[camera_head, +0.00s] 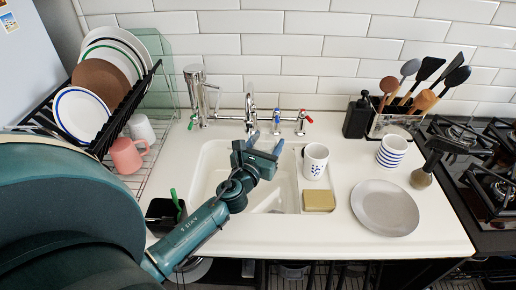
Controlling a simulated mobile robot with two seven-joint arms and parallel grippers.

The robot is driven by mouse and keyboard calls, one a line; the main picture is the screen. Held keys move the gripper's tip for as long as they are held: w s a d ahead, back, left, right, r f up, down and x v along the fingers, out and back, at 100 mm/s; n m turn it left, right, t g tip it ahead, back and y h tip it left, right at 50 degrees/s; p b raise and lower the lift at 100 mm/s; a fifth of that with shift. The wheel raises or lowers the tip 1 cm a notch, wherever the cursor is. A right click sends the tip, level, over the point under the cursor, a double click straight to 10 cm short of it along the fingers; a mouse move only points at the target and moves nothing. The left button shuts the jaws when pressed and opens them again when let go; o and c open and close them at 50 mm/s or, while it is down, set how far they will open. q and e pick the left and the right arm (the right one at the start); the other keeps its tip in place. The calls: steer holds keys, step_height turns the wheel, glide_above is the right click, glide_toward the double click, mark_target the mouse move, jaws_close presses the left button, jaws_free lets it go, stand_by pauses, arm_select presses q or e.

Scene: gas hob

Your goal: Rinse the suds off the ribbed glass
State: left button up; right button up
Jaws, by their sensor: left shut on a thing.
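My left gripper (265,143) reaches over the white sink (289,185) from the front left. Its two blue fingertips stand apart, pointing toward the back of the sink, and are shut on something. The ribbed glass cannot be made out clearly; what is between the fingers looks see-through and small, and I take it to be the glass. Suds on it cannot be told at this size. Whether water runs cannot be told. My right gripper is not in view.
A grey plate (385,208), striped cup (392,152), black dispenser (357,118) and utensil holder (394,125) are farther right. A dish rack (124,108) with plates and a pink mug (127,155) are left.

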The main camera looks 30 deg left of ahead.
arm_select(q)
steer(key=shift+s+d, duration=0.4)
steer(key=shift+d, duration=0.35)
steer(key=shift+s+d, duration=0.35)
steer(key=shift+d, duration=0.35)
steer(key=shift+s+d, duration=0.4)
steer(key=shift+d, duration=0.35)
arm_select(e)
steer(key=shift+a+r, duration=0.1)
